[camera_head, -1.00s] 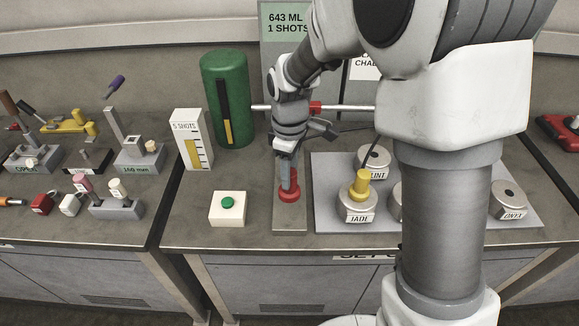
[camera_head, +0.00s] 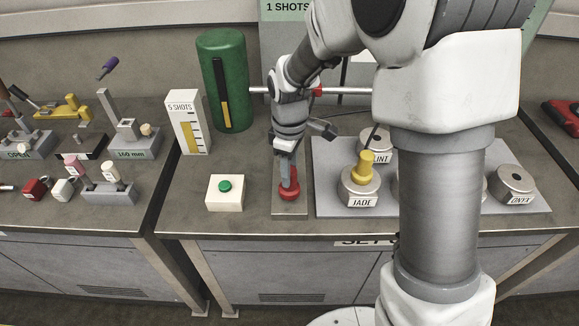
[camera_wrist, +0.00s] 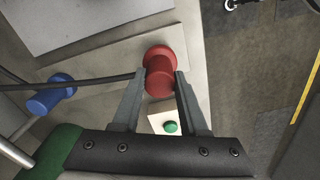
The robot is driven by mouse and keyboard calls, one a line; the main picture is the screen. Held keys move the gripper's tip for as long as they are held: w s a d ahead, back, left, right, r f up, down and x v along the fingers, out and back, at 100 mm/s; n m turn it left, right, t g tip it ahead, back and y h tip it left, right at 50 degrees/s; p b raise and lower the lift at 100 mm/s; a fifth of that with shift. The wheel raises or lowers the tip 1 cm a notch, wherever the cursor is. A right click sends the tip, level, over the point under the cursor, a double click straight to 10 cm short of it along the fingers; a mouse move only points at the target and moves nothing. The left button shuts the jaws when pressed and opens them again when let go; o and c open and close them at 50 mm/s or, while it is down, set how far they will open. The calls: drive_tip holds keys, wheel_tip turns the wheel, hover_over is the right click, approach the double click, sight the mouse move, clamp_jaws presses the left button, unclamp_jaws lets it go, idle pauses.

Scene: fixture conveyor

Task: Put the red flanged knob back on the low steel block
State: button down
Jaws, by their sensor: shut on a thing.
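The red flanged knob (camera_head: 289,190) is low over a narrow, flat grey steel block (camera_head: 290,211) on the bench. My gripper (camera_head: 288,178) points down and is shut on the knob. In the wrist view the knob (camera_wrist: 160,72) sits between the two fingertips (camera_wrist: 159,80), its wide flange facing away from me. The pale block (camera_wrist: 110,62) shows behind it. I cannot tell whether the flange touches the block.
A white box with a green button (camera_head: 225,187) stands left of the block. A grey plate (camera_head: 330,190) with round labelled fixtures and a yellow knob (camera_head: 366,165) lies close on the right. A green cylinder (camera_head: 225,80) and a gauge (camera_head: 188,122) stand behind.

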drive_tip(key=shift+f, duration=0.55)
drive_tip(key=shift+f+b, duration=0.55)
drive_tip(key=shift+c, duration=1.8)
unclamp_jaws()
wheel_tip(320, 180, up, 17)
drive_tip(key=p, duration=0.2)
drive_tip(key=shift+r, duration=0.2)
